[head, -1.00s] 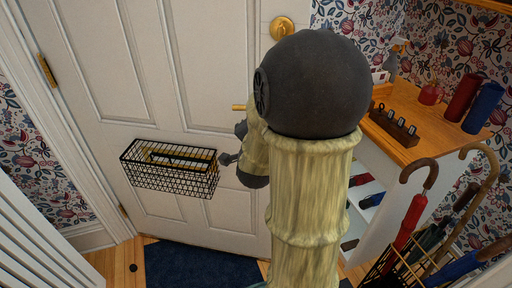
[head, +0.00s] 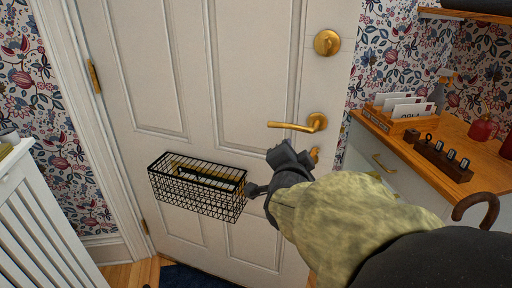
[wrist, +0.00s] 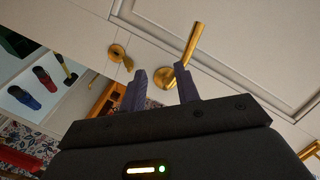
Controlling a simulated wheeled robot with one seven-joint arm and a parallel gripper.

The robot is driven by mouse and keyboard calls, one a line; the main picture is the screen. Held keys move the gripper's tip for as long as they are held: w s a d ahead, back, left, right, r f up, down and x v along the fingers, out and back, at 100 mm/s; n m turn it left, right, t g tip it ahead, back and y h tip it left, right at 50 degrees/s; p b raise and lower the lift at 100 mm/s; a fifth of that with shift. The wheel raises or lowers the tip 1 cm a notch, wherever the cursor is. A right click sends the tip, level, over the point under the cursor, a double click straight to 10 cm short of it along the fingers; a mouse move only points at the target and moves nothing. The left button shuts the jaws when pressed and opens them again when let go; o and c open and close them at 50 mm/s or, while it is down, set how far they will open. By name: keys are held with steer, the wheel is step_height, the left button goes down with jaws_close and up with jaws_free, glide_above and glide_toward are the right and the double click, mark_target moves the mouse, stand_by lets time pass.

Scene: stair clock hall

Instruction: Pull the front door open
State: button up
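The white panelled front door (head: 220,110) fills the middle of the head view and looks shut. Its brass lever handle (head: 297,125) sits near the right edge and points left, about level. A brass round lock (head: 327,42) is above it and a small brass fitting (head: 315,154) below. My gripper (head: 266,172) is just below and left of the lever, apart from it as far as I can tell. In the wrist view my gripper's two fingers (wrist: 161,84) are spread with nothing held. The lever (wrist: 190,48) and its round base lie beyond them, the base partly behind one finger.
A black wire basket (head: 198,187) hangs on the door left of my gripper. A wooden-topped cabinet (head: 440,140) with a letter rack (head: 395,115) stands close on the right. A white slatted railing (head: 40,220) is at lower left. A dark blue mat (head: 190,278) lies at the door's foot.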

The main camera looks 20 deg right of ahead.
steer(key=shift+s+a, duration=0.2)
steer(key=shift+w+a+f, duration=0.1)
steer(key=c, duration=0.5)
steer(key=a+f+n+y, duration=0.1)
steer(key=f, duration=0.1)
steer(key=w+a+f+n+g+y, duration=0.1)
steer(key=a+f+n+y, duration=0.2)
steer(key=a+f+n, duration=0.1)
steer(key=f, duration=0.1)
steer(key=shift+w+a, duration=0.1)
steer(key=shift+w, duration=0.3)
jaws_close()
steer(key=s+a+f+n+g+y, duration=0.2)
steer(key=s+a+f+n+g, duration=0.2)
steer(key=a+f+n, duration=0.1)
steer(key=s+a+f+n+g+y, duration=0.3)
steer(key=s+a+f+n+g, duration=0.2)
steer(key=f, duration=0.5)
steer(key=shift+f+n+g, duration=0.15)
steer(key=shift+n+g, duration=0.15)
steer(key=shift+n, duration=0.7)
steer(key=shift+w+a, duration=0.1)
steer(key=shift+w, duration=0.1)
